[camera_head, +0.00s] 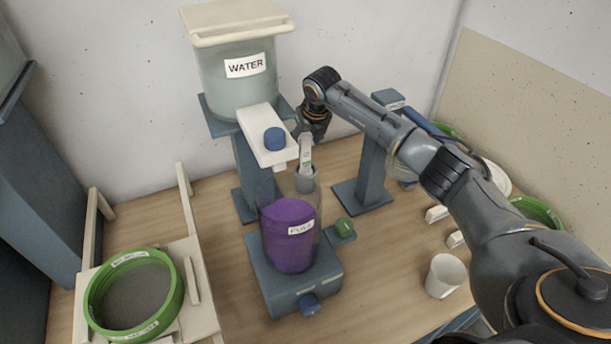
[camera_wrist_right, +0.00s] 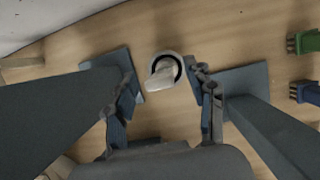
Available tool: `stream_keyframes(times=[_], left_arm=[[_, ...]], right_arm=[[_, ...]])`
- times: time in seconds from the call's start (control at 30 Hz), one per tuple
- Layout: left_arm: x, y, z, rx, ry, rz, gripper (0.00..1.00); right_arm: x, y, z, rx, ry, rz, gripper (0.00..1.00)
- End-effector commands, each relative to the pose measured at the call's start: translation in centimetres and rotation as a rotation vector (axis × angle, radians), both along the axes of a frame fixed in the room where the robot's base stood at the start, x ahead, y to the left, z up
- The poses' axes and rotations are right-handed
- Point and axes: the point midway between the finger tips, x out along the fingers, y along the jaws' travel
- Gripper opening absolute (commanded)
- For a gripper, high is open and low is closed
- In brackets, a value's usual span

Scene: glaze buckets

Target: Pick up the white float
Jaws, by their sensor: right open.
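The white float (camera_head: 306,152), a slim pale stem with small green markings, stands up out of a grey round collar (camera_head: 305,180) above a clear cylinder holding purple liquid (camera_head: 289,240). In the right wrist view the float (camera_wrist_right: 160,78) shows from above against the dark ring of the collar. My right gripper (camera_head: 313,133) is just above and behind the float's top in the head view. Its fingers (camera_wrist_right: 165,115) are apart in the right wrist view, with the float showing between and beyond them; nothing is held. My left gripper is in neither view.
A water tank (camera_head: 238,85) on a blue stand, with a white arm and blue knob (camera_head: 275,139), is close left of my right gripper. A blue post (camera_head: 374,160) stands right. A white cup (camera_head: 444,276) and a green-rimmed sieve (camera_head: 176,297) are on the table.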

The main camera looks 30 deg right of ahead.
Motion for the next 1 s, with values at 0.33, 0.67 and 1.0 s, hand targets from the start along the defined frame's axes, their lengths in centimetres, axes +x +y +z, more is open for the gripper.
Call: stream_keyframes(times=[0.33, 0.67, 1.0], left_arm=[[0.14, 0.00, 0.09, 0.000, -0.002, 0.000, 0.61], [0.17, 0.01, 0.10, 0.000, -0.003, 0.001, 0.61], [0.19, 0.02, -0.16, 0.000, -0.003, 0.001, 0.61]], right_arm=[[0.19, 0.00, -0.61, 0.000, 0.000, 0.001, 0.47], [0.18, -0.01, -0.57, 0.000, 0.001, 0.000, 0.00], [0.29, -0.03, 0.21, 0.000, -0.003, 0.000, 0.00]])
